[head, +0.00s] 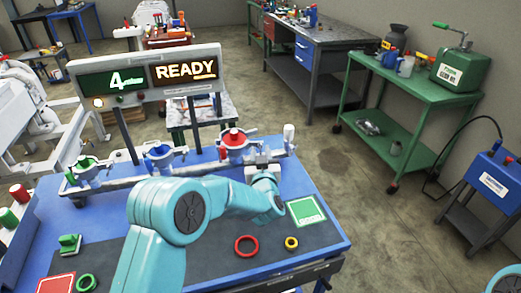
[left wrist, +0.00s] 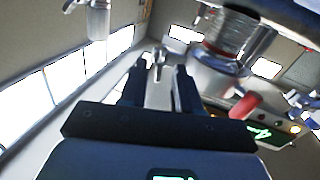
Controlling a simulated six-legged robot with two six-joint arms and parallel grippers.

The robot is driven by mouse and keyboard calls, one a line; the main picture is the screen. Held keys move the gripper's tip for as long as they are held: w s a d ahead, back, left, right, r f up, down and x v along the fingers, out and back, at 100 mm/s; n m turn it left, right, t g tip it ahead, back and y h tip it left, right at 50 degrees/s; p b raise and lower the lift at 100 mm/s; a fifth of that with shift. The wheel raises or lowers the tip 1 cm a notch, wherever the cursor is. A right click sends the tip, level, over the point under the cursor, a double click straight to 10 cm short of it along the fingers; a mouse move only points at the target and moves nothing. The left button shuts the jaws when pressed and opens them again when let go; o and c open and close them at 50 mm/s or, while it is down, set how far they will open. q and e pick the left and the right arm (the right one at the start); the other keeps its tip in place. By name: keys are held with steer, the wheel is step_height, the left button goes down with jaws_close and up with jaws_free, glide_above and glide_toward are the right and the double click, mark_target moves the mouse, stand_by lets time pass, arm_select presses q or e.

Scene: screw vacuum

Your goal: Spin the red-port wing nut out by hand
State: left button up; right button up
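The red port (head: 236,150) is a silver clamp fitting with a red top, at the right of the manifold. In the left wrist view the red-port fitting (left wrist: 218,62) fills the upper right, with a red band and a red lever tip. My left gripper (head: 263,160) is just right of and in front of this port, partly hidden by my arm. In the left wrist view my left gripper's dark fingers (left wrist: 158,75) stand apart. A small silver piece, perhaps the wing nut (left wrist: 159,62), shows between their tips; contact cannot be told. My right gripper is out of view.
Blue (head: 158,152) and green (head: 84,165) ports stand further left on the manifold. A display reading READY (head: 186,70) stands behind. On the bench mat lie a red ring (head: 246,246), a yellow ring (head: 291,243) and a green ring (head: 86,283). A green pad (head: 305,211) is at right.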

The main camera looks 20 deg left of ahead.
arm_select(q)
steer(key=shift+w+a+r, duration=0.1)
steer(key=shift+w+r, duration=0.05)
steer(key=shift+w, duration=0.1)
steer(key=shift+w, duration=0.1)
jaws_close()
